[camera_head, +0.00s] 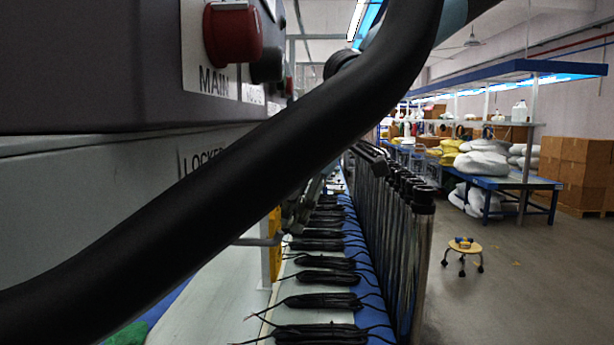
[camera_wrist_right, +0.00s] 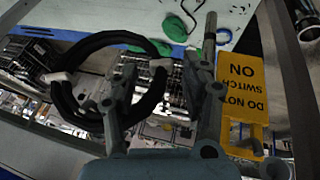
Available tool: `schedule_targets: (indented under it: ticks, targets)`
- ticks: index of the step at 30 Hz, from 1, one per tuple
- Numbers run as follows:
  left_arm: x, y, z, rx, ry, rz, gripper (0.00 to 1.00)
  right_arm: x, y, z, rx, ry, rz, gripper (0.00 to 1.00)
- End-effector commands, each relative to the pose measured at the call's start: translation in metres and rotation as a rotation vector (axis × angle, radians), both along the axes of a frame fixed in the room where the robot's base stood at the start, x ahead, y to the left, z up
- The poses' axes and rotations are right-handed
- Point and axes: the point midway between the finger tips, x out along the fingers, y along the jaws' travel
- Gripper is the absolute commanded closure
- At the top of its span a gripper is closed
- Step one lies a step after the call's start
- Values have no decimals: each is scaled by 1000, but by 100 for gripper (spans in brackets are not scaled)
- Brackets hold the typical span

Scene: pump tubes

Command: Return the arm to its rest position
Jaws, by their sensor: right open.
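My right gripper (camera_head: 302,208) shows small in the head view, partly hidden, near the machine's side and above the row of black bundles. In the right wrist view, the gripper (camera_wrist_right: 168,55) has its two grey fingers spread apart. A black ring of tubing (camera_wrist_right: 62,98) with pale clips lies to the left of the fingers and partly behind the left one. I cannot tell whether it touches that finger. Nothing shows clamped between the fingertips. My left gripper is not in view.
A thick black curved length crosses close before the head camera, hiding much. Black cable bundles (camera_head: 325,277) line the bench beside a rack of dark tubes (camera_head: 405,240). A grey machine with a red knob (camera_head: 233,35) fills the left. A yellow sign (camera_wrist_right: 243,85) hangs beside the right finger.

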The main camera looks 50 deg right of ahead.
Motion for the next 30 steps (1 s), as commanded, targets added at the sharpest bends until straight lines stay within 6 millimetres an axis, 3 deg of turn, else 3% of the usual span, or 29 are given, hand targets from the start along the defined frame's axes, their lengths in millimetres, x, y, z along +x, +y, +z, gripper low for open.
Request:
schedule_targets:
  ticks: [6, 12, 30]
  targets:
    - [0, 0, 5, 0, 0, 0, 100, -18, -1, 39, 9, -7, -2, 54]
    - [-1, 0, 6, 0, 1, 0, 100, -29, -3, 57, 4, -4, -1, 54]
    - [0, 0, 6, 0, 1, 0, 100, -33, -3, 64, 0, 2, 1, 54]
